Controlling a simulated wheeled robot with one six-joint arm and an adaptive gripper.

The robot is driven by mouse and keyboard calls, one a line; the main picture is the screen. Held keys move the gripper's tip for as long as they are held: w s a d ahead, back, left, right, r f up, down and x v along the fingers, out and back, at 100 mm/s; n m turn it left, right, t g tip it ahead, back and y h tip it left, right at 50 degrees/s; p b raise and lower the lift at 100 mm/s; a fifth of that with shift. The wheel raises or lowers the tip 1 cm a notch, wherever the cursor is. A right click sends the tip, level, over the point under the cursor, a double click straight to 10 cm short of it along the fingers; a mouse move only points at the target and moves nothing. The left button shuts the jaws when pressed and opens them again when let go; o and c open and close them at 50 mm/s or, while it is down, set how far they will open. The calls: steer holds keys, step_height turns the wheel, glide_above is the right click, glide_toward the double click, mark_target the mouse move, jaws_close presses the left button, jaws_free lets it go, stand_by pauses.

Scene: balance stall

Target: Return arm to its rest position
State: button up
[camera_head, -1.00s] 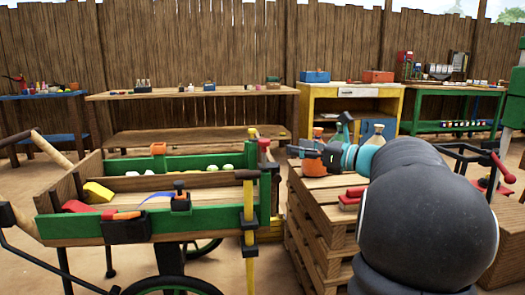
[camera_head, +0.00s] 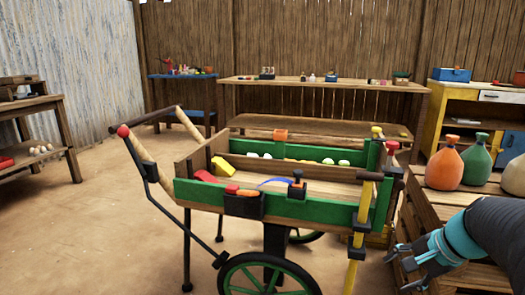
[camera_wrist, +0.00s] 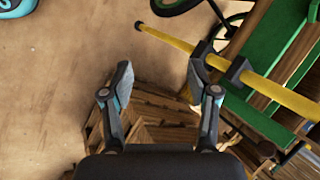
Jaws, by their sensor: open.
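My gripper (camera_head: 412,268) is at the lower right in the head view, to the right of the cart's yellow pole and beside the pallet stack. In the wrist view my gripper (camera_wrist: 160,90) has its two fingers spread wide apart. Nothing is between them; below them I see the slatted wood of the pallets (camera_wrist: 150,130) and sandy ground. My dark arm with a teal band comes in from the right edge of the head view. The fingers look apart from the cart and the pole.
A green-sided wooden cart (camera_head: 320,212) stands in the middle, with a yellow pole (camera_head: 358,235) upright at its near right corner. Open ground lies left. A workbench (camera_head: 320,84) stands behind.

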steer(key=s+a+r+n+h+p, duration=0.3)
steer(key=s+a+r+n, duration=0.1)
steer(key=s+a+n, duration=0.9)
steer(key=shift+a, duration=0.5)
steer(key=shift+s, duration=0.1)
stand_by(0.9)
